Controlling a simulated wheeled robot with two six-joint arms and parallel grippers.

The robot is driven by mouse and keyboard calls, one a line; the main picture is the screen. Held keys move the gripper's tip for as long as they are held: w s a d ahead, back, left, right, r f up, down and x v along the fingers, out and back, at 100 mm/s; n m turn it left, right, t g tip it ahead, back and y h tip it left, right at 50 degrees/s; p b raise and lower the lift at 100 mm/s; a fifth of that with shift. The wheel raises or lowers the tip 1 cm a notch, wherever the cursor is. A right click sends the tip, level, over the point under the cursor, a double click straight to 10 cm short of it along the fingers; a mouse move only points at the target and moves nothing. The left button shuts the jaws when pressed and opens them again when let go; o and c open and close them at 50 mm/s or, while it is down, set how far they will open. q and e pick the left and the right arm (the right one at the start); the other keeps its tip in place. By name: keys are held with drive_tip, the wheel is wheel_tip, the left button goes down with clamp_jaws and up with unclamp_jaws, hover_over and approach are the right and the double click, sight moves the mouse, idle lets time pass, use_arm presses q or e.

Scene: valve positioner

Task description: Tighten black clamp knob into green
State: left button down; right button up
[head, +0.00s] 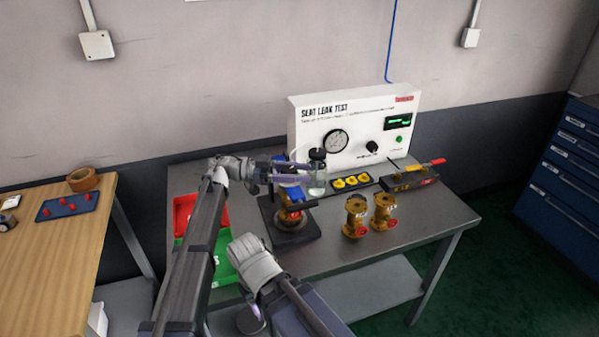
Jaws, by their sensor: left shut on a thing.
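The clamp fixture (290,238) stands on the grey bench, with a blue and brass-coloured valve assembly (291,214) upright on its dark base. My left gripper (298,171) reaches in from the left above it. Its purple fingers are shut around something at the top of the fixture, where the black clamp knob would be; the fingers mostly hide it. No green mark for the knob can be made out. My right gripper (254,312) hangs low at the bench's front edge, mostly hidden by its own arm, so its jaws cannot be judged.
A clear bottle with a black cap (317,178) stands close behind the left fingertips. The white seat leak test panel (352,135) is behind. Two brass valves (355,217) stand to the right. Red (186,212) and green (222,268) trays lie left. The bench's right front is clear.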

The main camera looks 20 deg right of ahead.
idle(0.4)
use_arm(q)
drive_tip(key=shift+c, duration=1.4)
unclamp_jaws()
drive_tip(key=v, duration=0.7)
drive_tip(key=shift+w+a, duration=0.15)
drive_tip(key=shift+a, duration=0.2)
drive_tip(key=shift+f, duration=0.1)
